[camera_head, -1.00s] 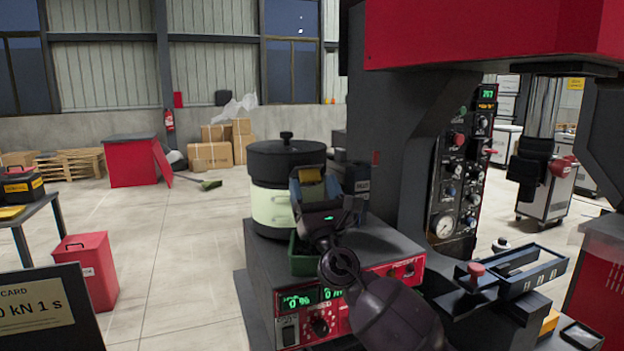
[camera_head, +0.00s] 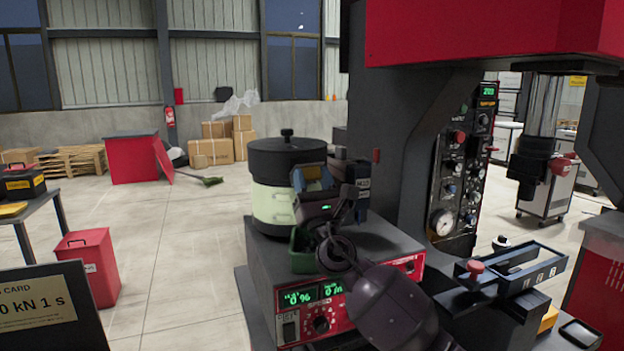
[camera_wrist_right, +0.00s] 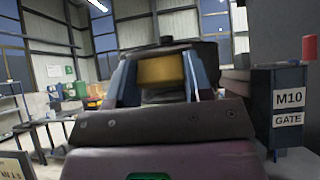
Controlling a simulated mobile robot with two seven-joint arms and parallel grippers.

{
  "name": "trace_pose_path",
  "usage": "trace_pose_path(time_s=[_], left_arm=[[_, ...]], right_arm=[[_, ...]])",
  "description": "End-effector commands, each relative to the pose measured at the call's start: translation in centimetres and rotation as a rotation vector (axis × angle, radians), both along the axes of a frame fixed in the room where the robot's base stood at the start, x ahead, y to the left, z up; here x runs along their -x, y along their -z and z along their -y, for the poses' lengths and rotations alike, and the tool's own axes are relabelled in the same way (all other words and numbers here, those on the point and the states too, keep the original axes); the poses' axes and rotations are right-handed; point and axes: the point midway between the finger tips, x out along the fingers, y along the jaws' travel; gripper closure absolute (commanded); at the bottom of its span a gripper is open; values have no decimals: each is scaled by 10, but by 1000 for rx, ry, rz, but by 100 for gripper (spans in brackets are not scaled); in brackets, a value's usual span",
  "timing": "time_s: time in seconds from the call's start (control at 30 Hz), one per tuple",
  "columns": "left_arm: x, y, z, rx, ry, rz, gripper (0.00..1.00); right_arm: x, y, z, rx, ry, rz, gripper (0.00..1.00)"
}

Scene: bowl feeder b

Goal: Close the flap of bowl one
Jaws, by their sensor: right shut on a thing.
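Bowl one appears to be the pale green drum (camera_head: 268,203) with a black lid (camera_head: 287,158), standing on the feeder's control unit (camera_head: 345,305). My right gripper (camera_head: 312,175) is at the drum's right front side. In the right wrist view its two blue fingers stand either side of a yellow block (camera_wrist_right: 162,70), and it is shut on this. I cannot tell for sure whether the yellow block is the flap's tab. The lid shows dark behind it. A box marked M10 GATE (camera_wrist_right: 287,110) is just right of the fingers. My left gripper is out of view.
A green tray (camera_head: 302,255) hangs beneath my right gripper. The press frame (camera_head: 390,150) rises close on the right, with a gauge panel (camera_head: 462,180). A slotted tray (camera_head: 515,275) is at the lower right.

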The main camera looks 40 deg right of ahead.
Motion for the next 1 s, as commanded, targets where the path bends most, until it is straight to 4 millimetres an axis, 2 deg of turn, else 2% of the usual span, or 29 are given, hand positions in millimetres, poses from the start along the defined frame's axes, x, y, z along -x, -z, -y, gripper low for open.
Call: trace_pose_path(time_s=[0.27,0.63,0.77,1.0], left_arm=[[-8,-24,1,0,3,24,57],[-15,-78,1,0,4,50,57],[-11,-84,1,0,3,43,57],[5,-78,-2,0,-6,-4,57]], right_arm=[[0,-6,0,-9,1,-35,77],[-4,-12,1,-40,0,-168,77],[-5,-13,1,-53,-1,-225,77],[-9,-15,2,-77,-1,-336,77]])
